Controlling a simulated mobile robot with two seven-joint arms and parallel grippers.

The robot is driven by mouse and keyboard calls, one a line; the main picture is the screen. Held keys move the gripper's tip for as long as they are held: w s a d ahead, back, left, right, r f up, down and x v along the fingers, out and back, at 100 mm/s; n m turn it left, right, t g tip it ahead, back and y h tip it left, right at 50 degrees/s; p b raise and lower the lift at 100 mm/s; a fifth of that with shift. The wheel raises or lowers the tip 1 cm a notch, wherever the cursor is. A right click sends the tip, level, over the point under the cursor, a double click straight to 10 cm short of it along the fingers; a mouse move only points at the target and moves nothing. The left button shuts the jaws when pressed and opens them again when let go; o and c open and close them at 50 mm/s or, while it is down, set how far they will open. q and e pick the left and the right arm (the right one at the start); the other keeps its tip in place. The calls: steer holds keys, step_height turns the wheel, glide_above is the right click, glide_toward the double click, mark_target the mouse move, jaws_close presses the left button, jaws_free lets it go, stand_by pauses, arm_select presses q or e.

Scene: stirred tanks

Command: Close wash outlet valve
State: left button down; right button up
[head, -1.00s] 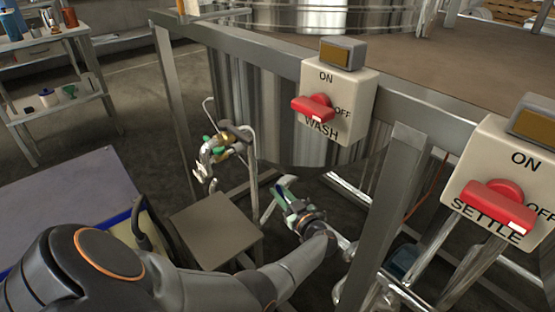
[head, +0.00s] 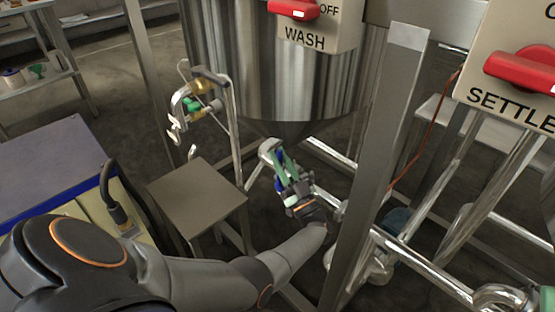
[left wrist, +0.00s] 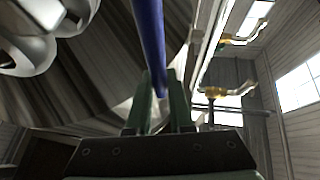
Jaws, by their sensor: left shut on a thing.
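The wash outlet valve is below the cone of the steel wash tank (head: 275,70). Its blue handle (left wrist: 150,35) shows in the left wrist view as a long bar running down between my two green fingers. In the head view, only a small bit of blue shows beside my fingers. My left gripper (head: 274,152) reaches under the tank cone, and it also shows in the left wrist view (left wrist: 158,100). It is shut on the blue handle. The valve body is mostly hidden in the head view. My right gripper is not in view.
A grey frame post (head: 385,140) stands close on the right. The WASH box (head: 330,25) and SETTLE box (head: 510,75) carry red switches.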

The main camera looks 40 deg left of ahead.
arm_select(q)
steer(key=shift+d+f, duration=0.15)
steer(key=shift+f, duration=0.1)
steer(key=c, duration=1.1)
jaws_free()
steer(key=o, duration=0.3)
steer(key=shift+r, duration=0.15)
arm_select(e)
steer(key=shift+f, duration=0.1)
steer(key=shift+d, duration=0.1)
